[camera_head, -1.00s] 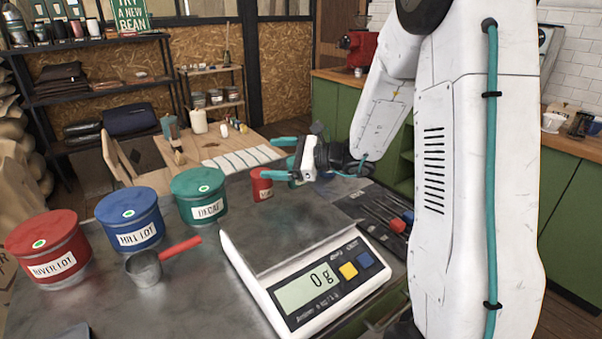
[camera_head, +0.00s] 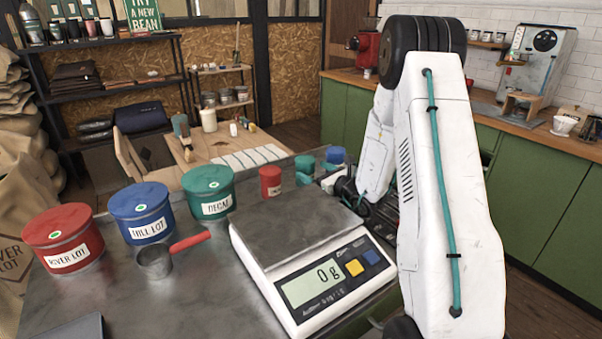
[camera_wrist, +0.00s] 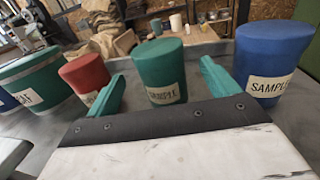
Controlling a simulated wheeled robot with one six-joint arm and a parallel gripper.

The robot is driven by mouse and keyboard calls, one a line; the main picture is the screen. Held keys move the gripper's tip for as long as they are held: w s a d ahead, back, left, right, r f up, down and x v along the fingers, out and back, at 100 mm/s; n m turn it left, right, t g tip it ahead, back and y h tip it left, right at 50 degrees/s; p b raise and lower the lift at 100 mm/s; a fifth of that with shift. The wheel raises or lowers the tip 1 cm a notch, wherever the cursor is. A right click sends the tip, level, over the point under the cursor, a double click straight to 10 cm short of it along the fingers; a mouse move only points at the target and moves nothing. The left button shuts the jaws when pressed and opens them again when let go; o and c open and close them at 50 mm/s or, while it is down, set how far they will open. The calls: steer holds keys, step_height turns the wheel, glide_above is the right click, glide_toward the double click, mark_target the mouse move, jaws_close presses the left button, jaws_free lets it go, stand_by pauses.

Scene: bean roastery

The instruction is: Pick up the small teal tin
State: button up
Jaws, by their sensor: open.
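The small teal tin (camera_head: 304,161) stands upright on the metal bench, between the small red tin (camera_head: 270,181) and the small blue tin (camera_head: 336,155). In the wrist view the teal tin (camera_wrist: 158,66) is straight ahead, its label reading SAMPLE, with one teal finger on each side. My gripper (camera_wrist: 162,76) is open around or just short of it; I cannot tell how far the fingers reach past it, and no contact shows. In the head view my gripper (camera_head: 315,173) is low beside the tin, with its fingers partly covering the tin's lower part.
The red tin (camera_wrist: 84,76) is close outside the left finger, and the blue tin (camera_wrist: 273,58) is outside the right one. The white scale (camera_head: 312,262) stands in front. Larger red, blue and green tins and a red-handled scoop (camera_head: 157,262) are at left.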

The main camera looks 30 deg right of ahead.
mark_target(302, 163)
steer(key=w, duration=0.4)
steer(key=w+a, duration=0.1)
steer(key=w, duration=0.1)
steer(key=shift+w+a+r, duration=0.1)
steer(key=shift+w+r, duration=0.05)
steer(key=shift+w, duration=0.15)
steer(key=c, duration=1.2)
